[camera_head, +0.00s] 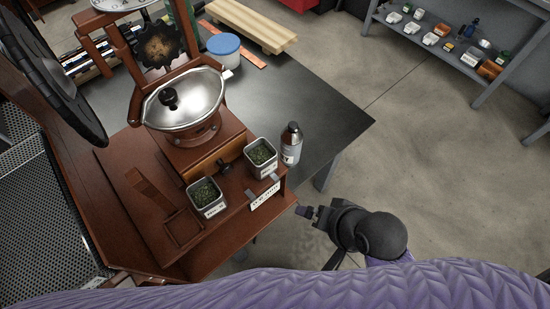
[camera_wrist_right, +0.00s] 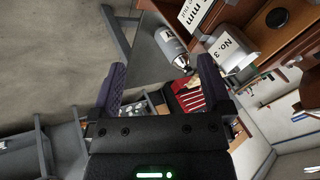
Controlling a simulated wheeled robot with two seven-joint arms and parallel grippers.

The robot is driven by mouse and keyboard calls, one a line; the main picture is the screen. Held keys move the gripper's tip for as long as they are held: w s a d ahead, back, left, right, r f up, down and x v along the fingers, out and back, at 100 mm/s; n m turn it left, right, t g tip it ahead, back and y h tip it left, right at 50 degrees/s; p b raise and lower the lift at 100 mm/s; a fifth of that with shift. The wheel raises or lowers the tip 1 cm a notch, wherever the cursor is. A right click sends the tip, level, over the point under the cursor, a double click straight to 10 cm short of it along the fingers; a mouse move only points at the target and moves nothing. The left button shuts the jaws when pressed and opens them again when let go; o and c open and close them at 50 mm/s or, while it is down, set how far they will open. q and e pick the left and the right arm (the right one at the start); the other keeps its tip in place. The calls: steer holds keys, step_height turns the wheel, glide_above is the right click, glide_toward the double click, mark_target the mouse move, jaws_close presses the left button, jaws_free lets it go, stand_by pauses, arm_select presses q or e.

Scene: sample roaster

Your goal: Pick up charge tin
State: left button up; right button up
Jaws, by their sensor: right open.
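Two small square metal tins filled with green beans stand on the wooden roaster base. One tin (camera_head: 208,208) is near its front middle. The other tin (camera_head: 262,171) is at its right corner. Both carry white labels, and I cannot tell from the head view which one is the charge tin. A tin labelled "No. 3" (camera_wrist_right: 232,52) shows in the right wrist view, beyond the right fingertip. My right gripper (camera_head: 312,213) is open and empty, apart from the tins, to the right of the base's front corner. Its spread fingers show in the wrist view (camera_wrist_right: 160,68). My left gripper is out of view.
A grey bottle (camera_head: 291,147) stands close beside the right tin; it also shows in the wrist view (camera_wrist_right: 172,46). A metal-lidded hopper (camera_head: 185,103) rises behind the tins. A blue-lidded tub (camera_head: 224,55) stands on the dark table (camera_head: 325,115). Floor around the right gripper is clear.

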steer(key=w+a+r+m+t+y, duration=0.1)
steer(key=w+a+m+t+y, duration=0.25)
steer(key=m, duration=0.75)
steer(key=m+t+b, duration=0.3)
steer(key=m, duration=1)
glide_toward(254, 148)
steer(key=shift+y, duration=0.25)
steer(key=x, duration=0.7)
steer(key=shift+w+f, duration=0.1)
steer(key=shift+f, duration=0.1)
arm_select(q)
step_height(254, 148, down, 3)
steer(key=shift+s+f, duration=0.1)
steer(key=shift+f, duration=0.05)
arm_select(e)
steer(key=shift+d+r, duration=0.1)
